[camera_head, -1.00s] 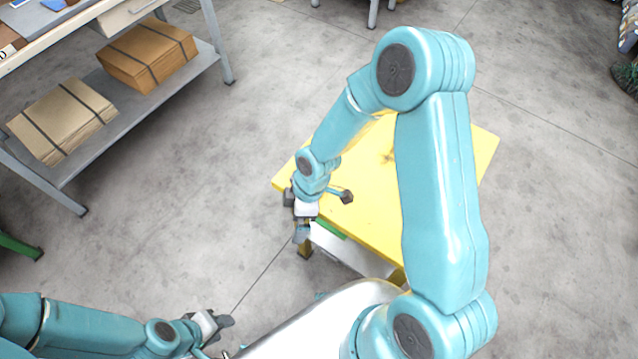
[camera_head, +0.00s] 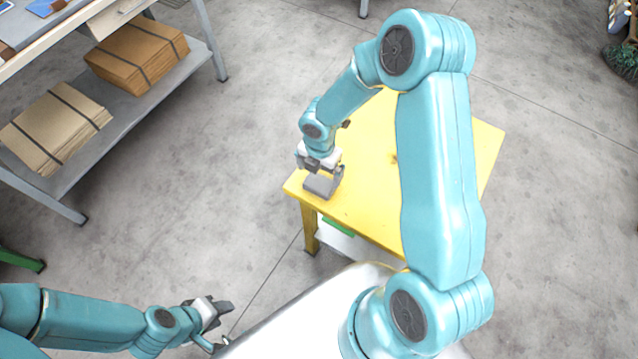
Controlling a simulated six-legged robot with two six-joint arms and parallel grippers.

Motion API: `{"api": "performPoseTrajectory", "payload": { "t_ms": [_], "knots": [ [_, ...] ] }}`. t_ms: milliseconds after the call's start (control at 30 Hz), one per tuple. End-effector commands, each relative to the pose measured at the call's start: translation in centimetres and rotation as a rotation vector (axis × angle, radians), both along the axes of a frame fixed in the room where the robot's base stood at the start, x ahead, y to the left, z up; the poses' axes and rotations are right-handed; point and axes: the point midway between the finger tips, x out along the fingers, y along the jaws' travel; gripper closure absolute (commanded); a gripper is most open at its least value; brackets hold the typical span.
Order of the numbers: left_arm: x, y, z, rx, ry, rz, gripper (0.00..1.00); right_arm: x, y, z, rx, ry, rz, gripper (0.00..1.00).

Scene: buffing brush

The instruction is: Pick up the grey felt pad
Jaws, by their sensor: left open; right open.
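A small grey piece (camera_head: 321,186) shows at the near left corner of the yellow table (camera_head: 365,200). It looks like the grey felt pad, but my gripper partly covers it, and I cannot tell its full outline from the fingers. My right gripper (camera_head: 320,170) is open, pointing down right over this piece; whether it touches it is not clear. My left gripper (camera_head: 222,308) is open and empty, low at the lower left, well away from the table.
My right arm hides much of the table's right part. A green item (camera_head: 338,227) shows below the tabletop. A grey shelf (camera_head: 150,102) with tied cardboard stacks (camera_head: 137,55) stands at upper left. The floor between is clear.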

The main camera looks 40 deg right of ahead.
Motion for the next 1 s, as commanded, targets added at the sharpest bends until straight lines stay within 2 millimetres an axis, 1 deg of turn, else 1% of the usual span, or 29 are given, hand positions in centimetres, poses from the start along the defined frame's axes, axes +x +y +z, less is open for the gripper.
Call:
{"api": "performPoseTrajectory", "payload": {
  "t_ms": [67,200,333,433,633,667,700,733,767,1000],
  "knots": [
    [0.0,0.0,0.0,0.000,0.000,0.000,0.57,-0.1,0.0,-0.7,0.000,0.001,0.001,0.00],
    [0.0,0.0,0.1,0.000,0.000,0.000,0.57,-0.3,0.1,-3.0,0.001,0.004,0.000,0.00],
    [0.0,0.0,-0.1,0.000,0.000,0.000,0.57,-0.1,0.1,-4.8,0.000,0.001,-0.002,0.00],
    [0.0,0.0,-0.1,0.000,0.000,0.000,0.57,0.0,0.1,-5.3,0.000,-0.001,-0.001,0.00],
    [0.0,0.0,-0.1,0.000,0.000,0.000,0.57,0.2,0.1,-5.3,0.000,-0.001,-0.002,0.00],
    [0.0,0.0,-0.1,0.000,0.000,0.000,0.57,0.2,0.1,-5.3,0.000,-0.001,-0.002,0.10],
    [0.0,0.0,-0.1,0.000,0.000,0.000,0.57,0.2,0.1,-5.3,0.000,-0.001,-0.002,0.23],
    [0.0,0.0,-0.1,0.000,0.000,0.000,0.57,0.2,0.1,-5.3,0.000,-0.001,-0.002,0.33],
    [0.0,0.0,-0.1,0.000,0.000,0.000,0.57,0.2,0.1,-5.3,0.000,-0.001,-0.002,0.40],
    [0.0,0.0,-0.1,0.000,0.000,0.000,0.57,0.2,0.1,-5.2,0.000,-0.001,-0.002,0.40]
  ]
}}
